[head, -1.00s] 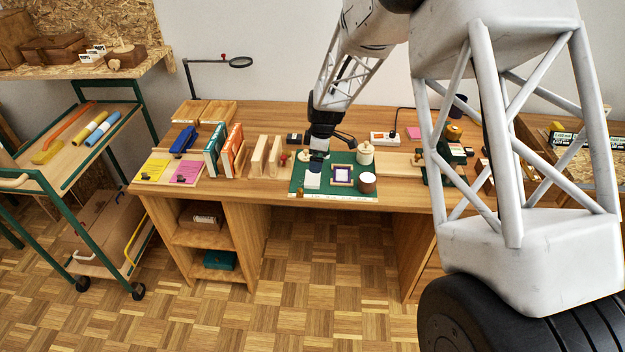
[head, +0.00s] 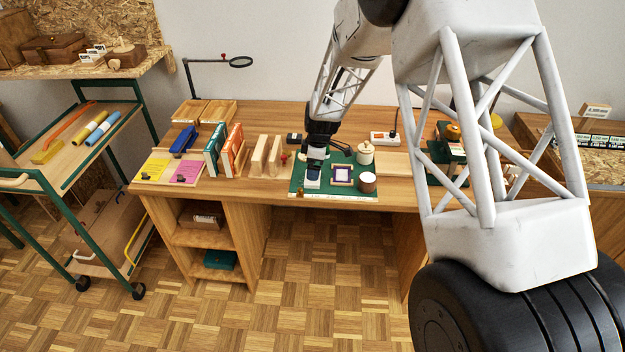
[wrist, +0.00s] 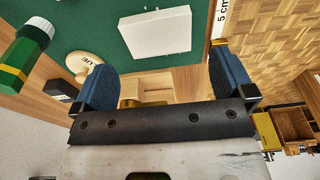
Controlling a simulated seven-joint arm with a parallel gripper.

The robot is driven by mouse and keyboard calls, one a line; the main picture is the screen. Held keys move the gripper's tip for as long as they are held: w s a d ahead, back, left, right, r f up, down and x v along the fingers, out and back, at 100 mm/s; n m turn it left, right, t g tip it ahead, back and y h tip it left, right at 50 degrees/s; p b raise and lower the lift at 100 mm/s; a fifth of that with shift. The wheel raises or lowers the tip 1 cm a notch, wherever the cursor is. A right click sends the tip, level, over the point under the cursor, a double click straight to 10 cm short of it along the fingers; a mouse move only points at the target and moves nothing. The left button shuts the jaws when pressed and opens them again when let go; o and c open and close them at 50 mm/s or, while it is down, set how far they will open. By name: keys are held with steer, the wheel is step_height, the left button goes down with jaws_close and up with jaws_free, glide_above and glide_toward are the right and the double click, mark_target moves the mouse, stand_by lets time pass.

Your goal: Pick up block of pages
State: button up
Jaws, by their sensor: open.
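The block of pages (wrist: 155,35) looks like a plain white slab lying on the green cutting mat (wrist: 195,12) in the wrist view. In the head view only a small white part of it (head: 312,184) shows at the mat's left side, just below my gripper (head: 314,168). In the wrist view my gripper (wrist: 165,78) is open, with its two blue fingers apart and nothing between them. The block lies beyond the fingertips, between their lines, and appears apart from them.
A green bottle (wrist: 25,55) and a cream disc with lettering (wrist: 90,72) are near the left finger. Upright books (head: 233,150) stand left.

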stand_by(0.3)
steer(key=shift+w+a+f, duration=0.1)
steer(key=shift+a+f, duration=0.05)
steer(key=shift+f, duration=2.4)
steer(key=c, duration=0.8)
steer(key=shift+r, duration=0.15)
steer(key=shift+r, duration=1.4)
steer(key=shift+s+r, duration=0.25)
steer(key=shift+r, duration=0.05)
steer(key=s+d, duration=0.1)
steer(key=s, duration=0.4)
steer(key=s+d+r, duration=0.1)
steer(key=s+d, duration=0.1)
steer(key=s, duration=0.3)
steer(key=s+d, duration=0.1)
steer(key=s, duration=0.3)
steer(key=shift+s+d+r, duration=0.15)
steer(key=shift+s+d, duration=0.25)
